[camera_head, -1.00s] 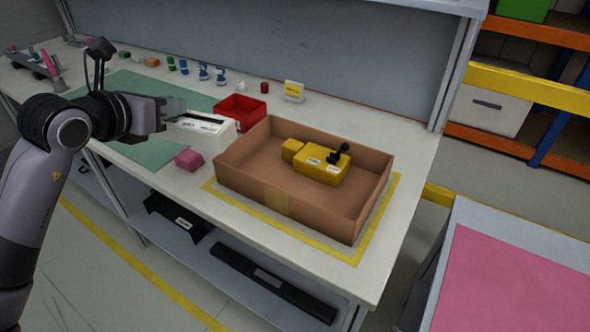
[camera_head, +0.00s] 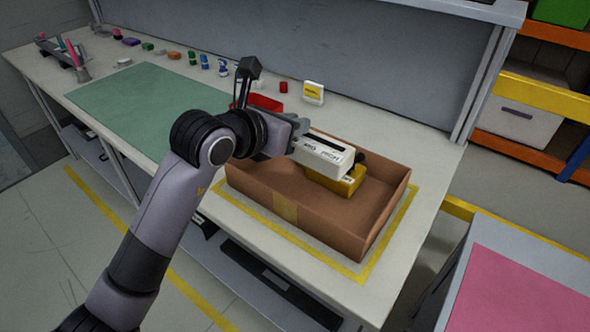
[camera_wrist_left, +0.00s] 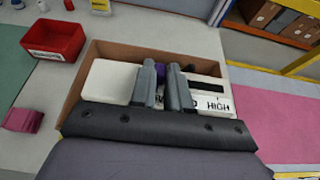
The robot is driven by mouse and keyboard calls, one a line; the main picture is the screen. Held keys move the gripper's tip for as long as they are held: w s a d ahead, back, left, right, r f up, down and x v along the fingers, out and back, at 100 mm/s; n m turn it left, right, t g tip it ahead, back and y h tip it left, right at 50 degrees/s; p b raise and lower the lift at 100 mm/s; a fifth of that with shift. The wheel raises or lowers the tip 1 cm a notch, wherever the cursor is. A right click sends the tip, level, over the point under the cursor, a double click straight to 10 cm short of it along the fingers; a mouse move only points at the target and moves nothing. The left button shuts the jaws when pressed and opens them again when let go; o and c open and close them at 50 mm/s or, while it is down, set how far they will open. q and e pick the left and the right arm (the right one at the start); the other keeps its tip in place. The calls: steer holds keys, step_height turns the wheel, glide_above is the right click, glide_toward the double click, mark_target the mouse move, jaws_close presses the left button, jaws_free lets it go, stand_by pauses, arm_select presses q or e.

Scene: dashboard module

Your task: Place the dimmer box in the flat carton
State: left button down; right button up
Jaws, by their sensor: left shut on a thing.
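The white dimmer box (camera_head: 322,154), with a dark slot and black lettering, hangs in my left gripper (camera_head: 296,138). It is over the brown flat carton (camera_head: 320,222), above the yellow box inside. In the left wrist view the gripper (camera_wrist_left: 167,88) has both fingers on the dimmer box (camera_wrist_left: 108,82), which spans both sides of them and reads HIGH. The carton's wall (camera_wrist_left: 150,50) shows behind it. The yellow box (camera_head: 343,185), with a black knob, is partly hidden by the dimmer box. My right gripper is not in view.
A red bin (camera_head: 266,103) stands behind the carton, partly hidden by my arm. A pink block (camera_wrist_left: 22,119) lies left of the carton. A small white and yellow sign (camera_head: 313,92) stands at the back. The carton's right part is free.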

arm_select(q)
step_height(320, 180, down, 11)
stand_by(0.4)
steer(key=shift+f+b, duration=0.35)
steer(key=shift+f, duration=0.3)
steer(key=c, duration=1.1)
jaws_free()
steer(key=shift+r, duration=0.15)
